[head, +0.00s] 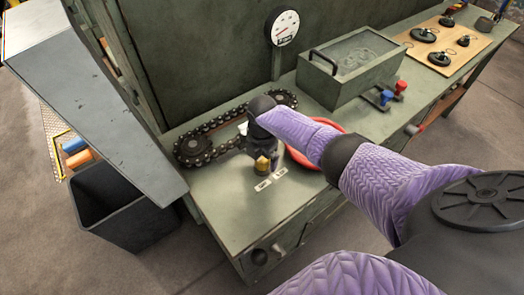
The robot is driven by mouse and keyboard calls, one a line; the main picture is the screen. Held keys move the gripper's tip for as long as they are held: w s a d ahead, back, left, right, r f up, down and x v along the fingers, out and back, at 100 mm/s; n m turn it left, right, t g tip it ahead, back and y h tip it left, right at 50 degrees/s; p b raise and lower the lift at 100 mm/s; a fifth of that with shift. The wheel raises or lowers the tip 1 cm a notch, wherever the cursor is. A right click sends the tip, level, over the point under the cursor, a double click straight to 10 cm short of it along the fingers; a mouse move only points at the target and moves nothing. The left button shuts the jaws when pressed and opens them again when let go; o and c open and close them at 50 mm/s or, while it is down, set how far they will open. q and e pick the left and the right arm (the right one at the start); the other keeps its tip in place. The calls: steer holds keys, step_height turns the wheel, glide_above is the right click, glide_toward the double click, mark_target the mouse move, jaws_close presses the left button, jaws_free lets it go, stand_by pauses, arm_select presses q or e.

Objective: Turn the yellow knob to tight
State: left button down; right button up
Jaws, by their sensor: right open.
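The yellow knob (262,165) sits on the green workbench (222,218), near its front edge. Two small white labels lie just in front of it, one label (262,185) at the left and another label (281,172) at the right. Their print is too small to read. My right gripper (264,156) is directly above the knob, pointing down, with its dark fingers open close around or just over it. I cannot tell whether they touch it. The knob is partly hidden by the gripper. My left gripper is not in view.
A chain on two sprockets (193,150) lies behind and left of the knob. A red ring (300,157) is partly behind my right arm. A green box (350,75), a gauge (286,27) and a wooden board (465,45) stand further back. A dark bin (125,215) stands on the floor left.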

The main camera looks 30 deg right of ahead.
step_height(320, 180, up, 10)
steer(key=p, duration=0.4)
steer(key=shift+f, duration=0.1)
